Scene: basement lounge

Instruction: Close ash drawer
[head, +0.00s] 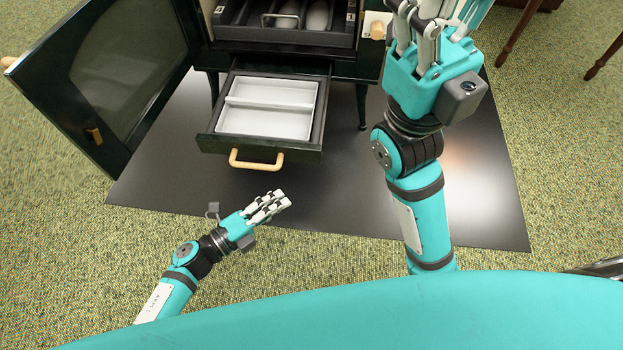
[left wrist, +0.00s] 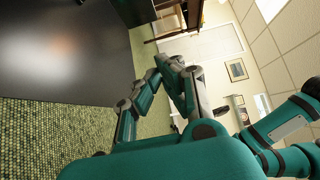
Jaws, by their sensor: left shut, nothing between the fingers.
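The ash drawer (head: 308,143) of the dark stove is pulled out in the head view. It has a dark front with a pale wooden handle (head: 256,160), and a light grey two-part pan (head: 266,106) lies in it. My left gripper (head: 284,197) is shut and empty, below the handle in the picture and apart from it. My right gripper (head: 430,22) is raised at the top right, in front of the stove's right side. Its fingertips are partly cut off by the frame edge, so its opening is unclear. The left wrist view does not show the drawer.
The stove door (head: 120,70) stands open at the left. Above the drawer is a dark grate tray (head: 284,37) with a small handle. A dark floor plate (head: 350,190) lies under the stove, with green carpet (head: 70,260) around it. Wooden furniture legs (head: 515,35) show at upper right.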

